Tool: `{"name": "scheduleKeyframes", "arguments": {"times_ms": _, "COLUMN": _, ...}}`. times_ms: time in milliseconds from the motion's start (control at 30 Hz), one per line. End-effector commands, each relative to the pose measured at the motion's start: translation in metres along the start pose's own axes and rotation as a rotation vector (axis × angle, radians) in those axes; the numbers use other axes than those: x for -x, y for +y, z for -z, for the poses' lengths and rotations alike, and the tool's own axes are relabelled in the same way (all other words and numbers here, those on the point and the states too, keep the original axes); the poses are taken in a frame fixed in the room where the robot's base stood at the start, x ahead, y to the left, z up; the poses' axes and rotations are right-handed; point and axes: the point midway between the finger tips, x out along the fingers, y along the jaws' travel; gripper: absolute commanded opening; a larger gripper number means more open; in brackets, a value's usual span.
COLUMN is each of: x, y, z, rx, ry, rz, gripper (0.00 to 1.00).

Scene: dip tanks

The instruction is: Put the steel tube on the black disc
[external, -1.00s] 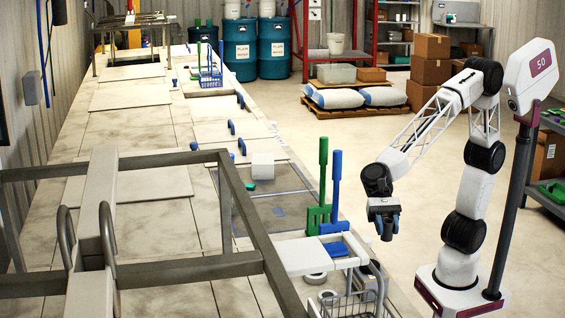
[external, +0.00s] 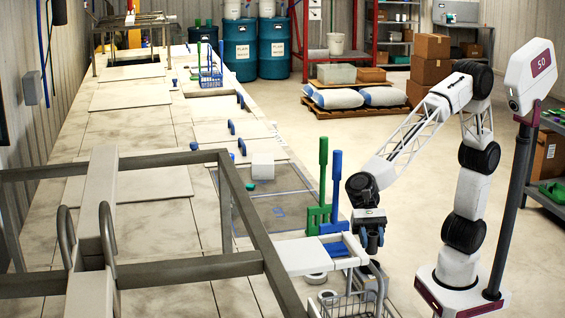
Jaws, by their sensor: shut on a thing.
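My gripper (external: 371,246) points down beside the counter's right edge, near the white shelf and the wire basket. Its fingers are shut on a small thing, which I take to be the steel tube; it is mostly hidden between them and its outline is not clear. I cannot make out the black disc; it may be hidden or too small in this view.
A green tool (external: 321,190) and a blue tool (external: 336,185) stand upright just left of my gripper. A white shelf (external: 300,254), a grey ring (external: 315,279) and a wire basket (external: 348,306) are close by. A dark frame (external: 262,225) crosses the foreground.

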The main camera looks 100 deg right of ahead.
Motion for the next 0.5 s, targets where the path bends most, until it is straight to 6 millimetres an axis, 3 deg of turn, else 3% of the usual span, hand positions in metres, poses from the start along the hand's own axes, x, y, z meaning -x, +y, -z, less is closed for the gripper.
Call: {"name": "scheduleKeyframes", "arguments": {"times_ms": 500, "x": -0.013, "y": 0.000, "z": 0.032, "rx": 0.000, "ry": 0.000, "rz": 0.000, "gripper": 0.13}}
